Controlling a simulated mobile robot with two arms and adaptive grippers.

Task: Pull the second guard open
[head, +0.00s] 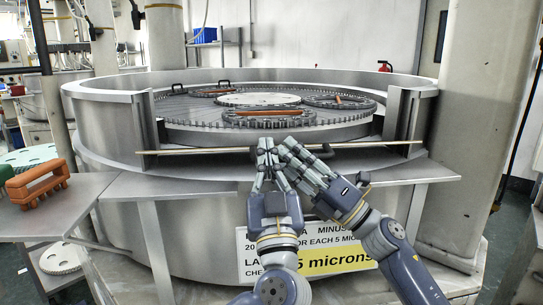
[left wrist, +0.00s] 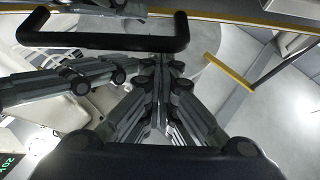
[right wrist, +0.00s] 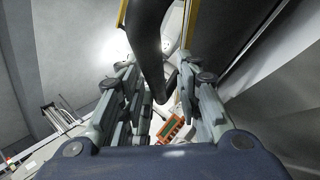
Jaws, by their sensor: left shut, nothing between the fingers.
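The round steel machine tub (head: 130,130) has a gap in its front wall. A thin tan-edged guard strip (head: 200,151) runs across this gap. My left gripper (head: 265,148) is shut and empty at the strip's middle. In the left wrist view, a black bar handle (left wrist: 100,41) lies beyond its fingers, apart from their tips. My right gripper (head: 292,152) is just right of the left one, nearly touching it. In the right wrist view, its fingers are open with a black handle (right wrist: 150,35) passing between them. Whether both views show the same handle is unclear.
Carriers with orange bars (head: 268,112) lie on the toothed plate inside the tub. A grey shelf (head: 60,205) with green and orange blocks (head: 38,182) is at left. A thick column (head: 485,100) stands at right.

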